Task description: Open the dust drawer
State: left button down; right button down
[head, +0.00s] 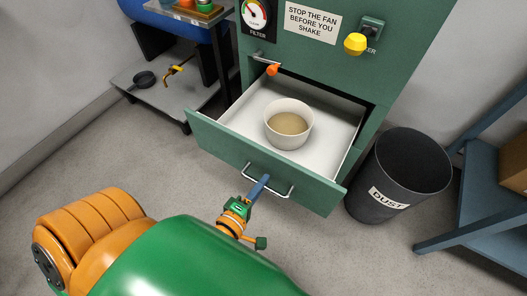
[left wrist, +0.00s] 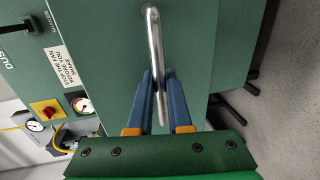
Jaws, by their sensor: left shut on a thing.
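The dust drawer (head: 220,140) of the green cabinet is pulled well out in the head view. Its white inside shows, with a white bowl (head: 289,125) of tan dust in it. A silver bar handle (head: 280,193) is on the green drawer front. My left gripper (head: 264,181) is shut on this handle near its middle. In the left wrist view, the blue fingers (left wrist: 160,88) lie on both sides of the handle bar (left wrist: 154,40). My right gripper is in neither view.
A dark bin (head: 400,170) marked DUST stands right of the drawer, near a blue shelf (head: 490,205). The cabinet (head: 330,60) carries a yellow knob (head: 355,44), a gauge and a sign. A low grey platform (head: 150,95) is at the left. Floor in front of the drawer is clear.

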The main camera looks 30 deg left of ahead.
pick_arm(q)
jog(key=c, duration=0.8)
grip_release()
jog(key=shift+c, duration=0.2)
jog(key=v, duration=0.7)
jog(key=shift+p, duration=0.3)
jog(key=shift+s, duration=0.1)
